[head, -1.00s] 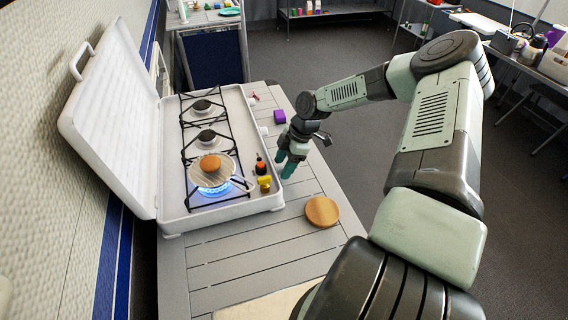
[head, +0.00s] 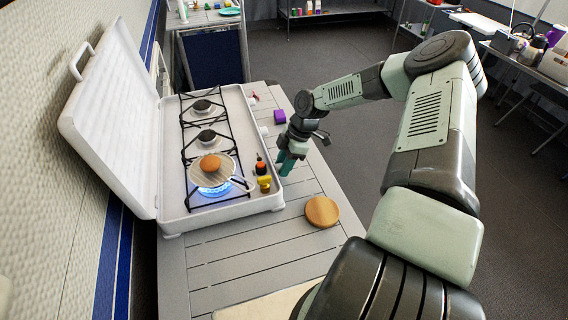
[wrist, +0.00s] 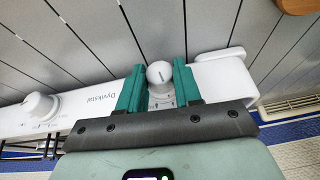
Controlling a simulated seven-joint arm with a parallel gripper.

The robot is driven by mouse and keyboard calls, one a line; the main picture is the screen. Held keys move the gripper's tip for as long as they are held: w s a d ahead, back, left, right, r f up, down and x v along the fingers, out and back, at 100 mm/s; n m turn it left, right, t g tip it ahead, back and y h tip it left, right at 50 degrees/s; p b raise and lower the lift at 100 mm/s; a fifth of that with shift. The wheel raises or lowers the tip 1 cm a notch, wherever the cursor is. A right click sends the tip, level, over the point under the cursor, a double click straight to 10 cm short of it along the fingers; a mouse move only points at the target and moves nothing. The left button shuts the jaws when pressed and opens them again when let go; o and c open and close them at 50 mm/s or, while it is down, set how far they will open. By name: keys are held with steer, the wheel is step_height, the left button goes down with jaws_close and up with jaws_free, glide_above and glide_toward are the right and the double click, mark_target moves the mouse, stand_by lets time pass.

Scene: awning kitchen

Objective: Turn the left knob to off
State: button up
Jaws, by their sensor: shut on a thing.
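A white gas stove (head: 250,200) with its lid raised stands on the slatted table. The left knob (wrist: 159,74) is a white round knob near the end of the stove's front panel. My gripper (wrist: 160,88) has its green fingers on either side of this knob and is shut on it. In the head view my gripper (head: 285,163) is at the stove's front side, and the knob is hidden there. A blue flame (head: 214,190) burns under the nearest burner. Another white knob (wrist: 38,106) is farther along the panel, apart from my fingers.
A pan (head: 211,174) with a brown round item (head: 210,163) sits over the flame. Small bottles (head: 262,176) stand at the stove's near front corner. The table's near part is mostly clear.

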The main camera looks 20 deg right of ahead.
steer(key=g, duration=0.2)
steer(key=w+m+g, duration=0.1)
steer(key=g, duration=0.1)
steer(key=shift+f, duration=0.1)
steer(key=shift+w+f+m+g, duration=0.1)
steer(key=shift+m+g, duration=0.2)
steer(key=shift+g, duration=1.7)
steer(key=o, duration=1)
steer(key=shift+o, duration=0.2)
step_height(320, 180, up, 10)
